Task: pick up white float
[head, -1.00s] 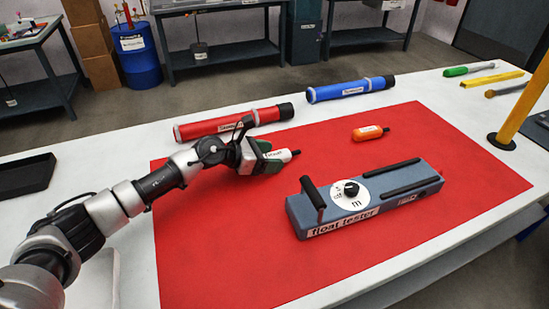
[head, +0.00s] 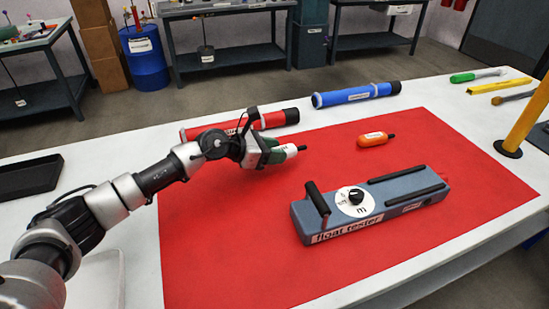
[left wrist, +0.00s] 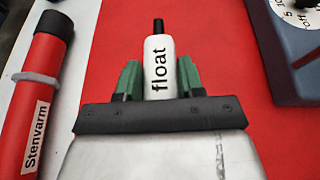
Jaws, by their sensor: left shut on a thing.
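The white float (head: 291,150) has a black tip and is held in my left gripper (head: 274,154), left of the middle in the head view. In the left wrist view the float (left wrist: 160,68) stands between the two green fingers of the left gripper (left wrist: 159,80), with its label "float" facing the camera and its tip pointing away. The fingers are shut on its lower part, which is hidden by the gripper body. The float appears to be above the red mat (head: 230,235). My right gripper is not in view.
A grey-blue float tester (head: 335,222) stands on the mat, right of the gripper. An orange float (head: 373,139) lies behind it. A red tube (head: 272,120) and a blue tube (head: 355,95) lie at the back. A yellow post (head: 527,115) stands at right.

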